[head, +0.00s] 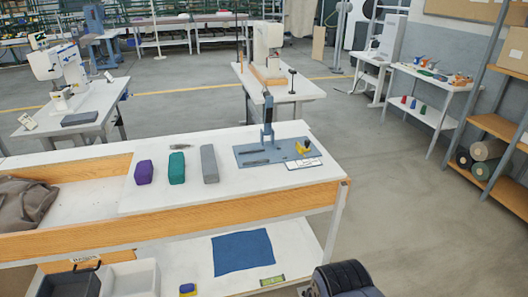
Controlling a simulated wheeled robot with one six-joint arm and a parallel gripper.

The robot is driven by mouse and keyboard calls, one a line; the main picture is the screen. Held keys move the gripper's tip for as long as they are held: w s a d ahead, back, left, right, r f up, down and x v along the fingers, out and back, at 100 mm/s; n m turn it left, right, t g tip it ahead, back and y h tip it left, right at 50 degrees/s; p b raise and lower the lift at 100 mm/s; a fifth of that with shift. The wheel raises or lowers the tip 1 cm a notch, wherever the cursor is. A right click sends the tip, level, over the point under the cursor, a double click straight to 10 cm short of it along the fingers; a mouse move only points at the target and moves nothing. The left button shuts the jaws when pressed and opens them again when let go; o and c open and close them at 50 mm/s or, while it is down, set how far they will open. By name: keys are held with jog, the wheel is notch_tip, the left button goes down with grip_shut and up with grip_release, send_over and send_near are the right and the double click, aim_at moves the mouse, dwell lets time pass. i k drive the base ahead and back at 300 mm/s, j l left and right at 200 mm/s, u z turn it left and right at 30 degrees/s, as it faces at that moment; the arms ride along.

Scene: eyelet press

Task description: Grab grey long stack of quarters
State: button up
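The grey long stack of quarters (209,164) lies on the white worktop (235,199), its long side running away from me. It is the rightmost of three stacks in a row. A teal stack (177,168) lies to its left, and a shorter purple stack (144,172) lies farther left. The stacks are apart from each other, with bare worktop between them. Nothing touches or covers the grey stack from above. My gripper is not in view.
A blue-grey press (267,135) stands on a plate right of the grey stack, with a yellow item (302,147) and a white card (304,164). A small grey tool (180,147) lies behind the teal stack.

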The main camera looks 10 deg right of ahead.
aim_at(210, 176)
jog(key=i+j+u, duration=0.1)
jog(key=i+j, duration=0.5)
jog(key=i, duration=0.15)
jog(key=i+j, duration=0.55)
jog(key=i, duration=0.2)
jog(key=j+u, duration=0.05)
